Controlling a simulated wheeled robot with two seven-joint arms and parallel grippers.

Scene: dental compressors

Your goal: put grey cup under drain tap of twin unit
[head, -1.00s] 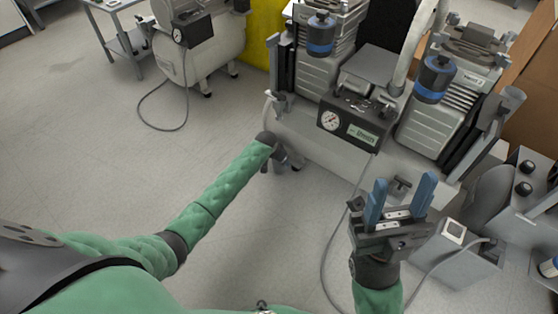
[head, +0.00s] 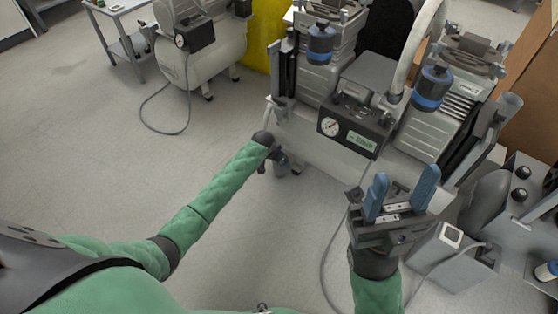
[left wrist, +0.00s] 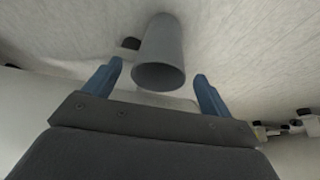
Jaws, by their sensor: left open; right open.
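The twin unit (head: 320,150), with a white tank, two motor heads and a gauge box, stands ahead in the head view. My left gripper (left wrist: 158,72) is open, with its blue fingers on either side of the grey cup (left wrist: 160,45). Gaps show between the cup and both fingers; how deep it sits between them is unclear. In the head view the left gripper is mostly hidden at the arm's end, low beside the tank's left end. I cannot make out the drain tap for certain. My right gripper (head: 398,198) is open and empty in front of the unit.
Another white compressor (head: 205,55) stands at the back left, beside a small grey table (head: 120,35). A grey box (head: 450,258) with a cable lies right of my right gripper. The floor (head: 90,140) at left is clear.

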